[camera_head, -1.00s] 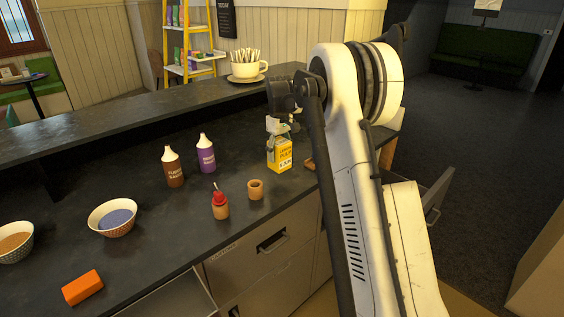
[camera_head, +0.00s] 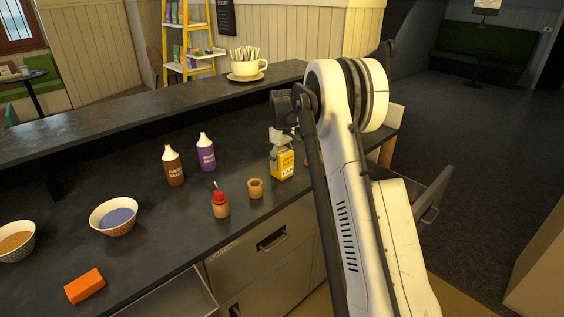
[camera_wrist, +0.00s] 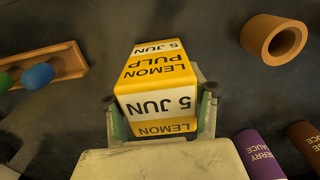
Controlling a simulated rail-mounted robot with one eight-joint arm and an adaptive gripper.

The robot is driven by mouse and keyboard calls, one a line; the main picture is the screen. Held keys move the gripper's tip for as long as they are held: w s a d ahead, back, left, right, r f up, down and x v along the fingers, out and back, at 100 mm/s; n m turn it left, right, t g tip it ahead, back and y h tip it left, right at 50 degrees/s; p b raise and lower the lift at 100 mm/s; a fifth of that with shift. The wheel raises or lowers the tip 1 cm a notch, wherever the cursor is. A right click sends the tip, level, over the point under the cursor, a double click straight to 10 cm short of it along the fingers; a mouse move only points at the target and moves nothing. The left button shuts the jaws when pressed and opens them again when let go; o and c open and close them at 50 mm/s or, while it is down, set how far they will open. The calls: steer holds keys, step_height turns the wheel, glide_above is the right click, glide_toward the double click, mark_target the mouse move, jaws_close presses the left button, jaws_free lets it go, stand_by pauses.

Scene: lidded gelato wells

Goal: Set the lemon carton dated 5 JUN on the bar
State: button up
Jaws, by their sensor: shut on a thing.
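The lemon carton (camera_head: 283,163) is yellow and white, and stands on or just above the dark counter in the head view. In the wrist view the carton (camera_wrist: 158,78) reads LEMON PULP and 5 JUN. My gripper (camera_wrist: 160,112) is shut on the carton, with one finger on each side of it. In the head view my gripper (camera_head: 281,140) is at the carton's top. I cannot tell whether the carton's base touches the counter. The raised bar ledge (camera_head: 130,108) runs along the back of the counter.
A brown sauce bottle (camera_head: 173,167) and a purple sauce bottle (camera_head: 206,154) stand left of the carton. A small wooden cup (camera_head: 255,188), a red-topped cup (camera_head: 220,205) and a bowl (camera_head: 113,216) are nearer. A large cup (camera_head: 246,64) stands on the ledge. A wooden holder (camera_wrist: 50,68) lies beside the carton.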

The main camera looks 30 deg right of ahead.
steer(key=o, duration=1.6)
